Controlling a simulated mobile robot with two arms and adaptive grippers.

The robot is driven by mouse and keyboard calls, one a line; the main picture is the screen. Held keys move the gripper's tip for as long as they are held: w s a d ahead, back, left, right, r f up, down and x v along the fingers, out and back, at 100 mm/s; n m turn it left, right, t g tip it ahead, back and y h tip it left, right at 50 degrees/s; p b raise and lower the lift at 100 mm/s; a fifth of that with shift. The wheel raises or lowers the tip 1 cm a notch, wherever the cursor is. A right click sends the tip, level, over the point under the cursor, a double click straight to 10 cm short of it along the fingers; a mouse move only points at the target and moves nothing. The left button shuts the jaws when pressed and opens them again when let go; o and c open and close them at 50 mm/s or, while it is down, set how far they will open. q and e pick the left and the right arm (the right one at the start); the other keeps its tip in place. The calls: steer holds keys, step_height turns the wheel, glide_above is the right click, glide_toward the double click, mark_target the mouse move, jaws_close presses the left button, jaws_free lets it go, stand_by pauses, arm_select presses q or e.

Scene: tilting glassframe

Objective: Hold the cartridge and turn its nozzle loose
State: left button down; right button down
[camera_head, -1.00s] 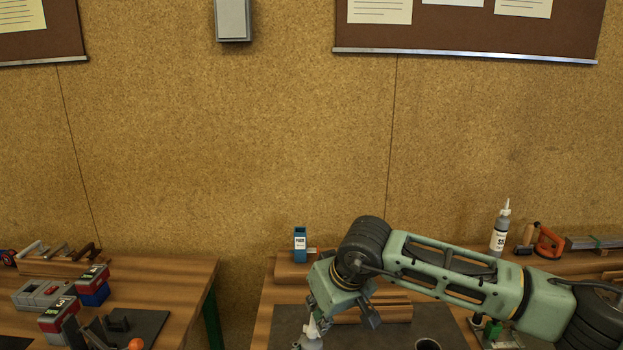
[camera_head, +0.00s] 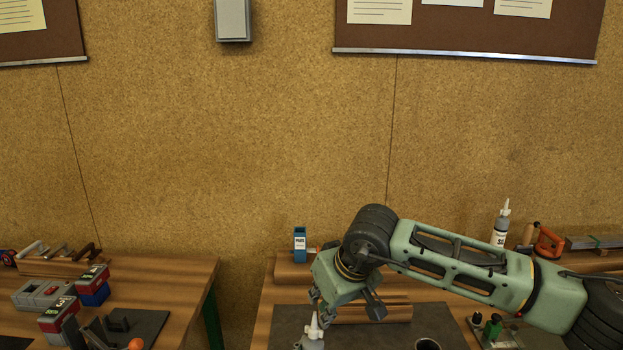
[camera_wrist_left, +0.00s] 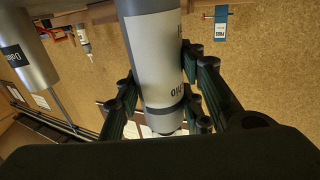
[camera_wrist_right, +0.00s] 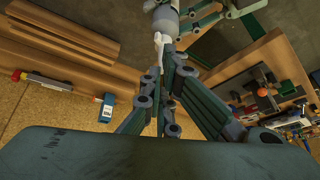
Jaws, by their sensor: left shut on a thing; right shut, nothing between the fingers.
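The cartridge (camera_wrist_left: 152,65) is a grey cylinder with a pale label, and my left gripper (camera_wrist_left: 158,98) is shut around it in the left wrist view. Its white nozzle (camera_head: 313,328) points up at the bottom of the head view; the cartridge below is mostly cut off there. The right wrist view shows the nozzle (camera_wrist_right: 160,45) on the cartridge (camera_wrist_right: 163,17), with my left gripper's green fingers beside it. My right gripper (camera_head: 316,298) is shut and empty, its fingertips close to the nozzle tip. I cannot tell if they touch it.
A blue box (camera_head: 300,244) and a white-capped bottle (camera_head: 501,225) stand at the back of the table. A ridged wooden block (camera_head: 385,309) lies behind the nozzle. A dark cup (camera_head: 428,344) stands to the right. A second bench (camera_head: 180,285) is at left, across a gap.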

mark_target(314, 324)
step_height(314, 324, up, 4)
steer(key=shift+w+f, duration=0.1)
steer(key=shift+s+a+f, duration=0.15)
steer(key=shift+s+f, duration=0.05)
steer(key=shift+f, duration=0.75)
steer(key=shift+s+a+f, duration=0.15)
steer(key=shift+a+f, duration=0.05)
steer(key=shift+f, duration=0.8)
steer(key=shift+s+a+f, duration=0.15)
steer(key=shift+s+f, duration=0.05)
steer(key=shift+f, duration=0.75)
steer(key=shift+w, duration=0.7)
steer(key=shift+w+d, duration=0.25)
steer(key=shift+s, duration=0.1)
